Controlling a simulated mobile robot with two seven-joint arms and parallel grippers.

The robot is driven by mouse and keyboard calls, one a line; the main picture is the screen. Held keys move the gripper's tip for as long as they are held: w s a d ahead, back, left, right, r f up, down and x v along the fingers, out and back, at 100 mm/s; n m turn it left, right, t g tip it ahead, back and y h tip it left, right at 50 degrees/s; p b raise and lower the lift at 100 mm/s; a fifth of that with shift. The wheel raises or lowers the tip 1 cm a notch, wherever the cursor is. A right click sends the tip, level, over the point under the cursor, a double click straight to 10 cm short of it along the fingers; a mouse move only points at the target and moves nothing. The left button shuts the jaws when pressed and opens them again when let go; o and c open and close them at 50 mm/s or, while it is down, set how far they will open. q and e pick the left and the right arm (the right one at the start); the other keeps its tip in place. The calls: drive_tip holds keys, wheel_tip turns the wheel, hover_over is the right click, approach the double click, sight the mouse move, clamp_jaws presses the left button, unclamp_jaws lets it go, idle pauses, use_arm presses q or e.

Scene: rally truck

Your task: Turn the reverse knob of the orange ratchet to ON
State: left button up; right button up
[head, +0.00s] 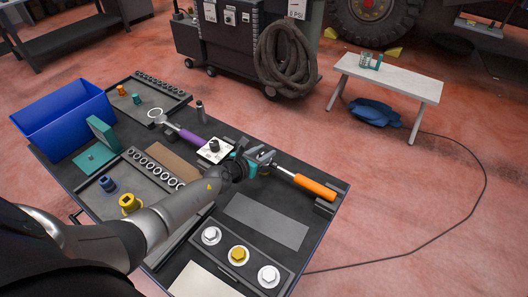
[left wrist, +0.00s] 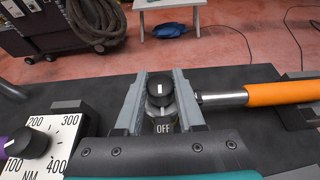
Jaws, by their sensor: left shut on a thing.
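The orange ratchet lies on the dark bench top, its orange handle (head: 314,186) pointing right, and the handle also shows in the left wrist view (left wrist: 280,93). Its black reverse knob (left wrist: 160,90) has a short white mark that looks roughly upright in the left wrist view. An OFF label (left wrist: 163,127) shows just below the knob; no ON label is visible. My left gripper (head: 262,159) is over the ratchet head, its two grey fingers on either side of the knob and shut on it. In the head view the gripper hides the knob. My right gripper is not in view.
A purple-handled torque wrench (head: 193,138) with a white dial (left wrist: 40,140) lies left of the ratchet. A socket tray (head: 125,170), a blue bin (head: 65,118) and a bolt tray (head: 215,262) are nearby. A bare grey mat (head: 265,221) lies in front of the ratchet.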

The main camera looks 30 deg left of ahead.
use_arm(q)
clamp_jaws()
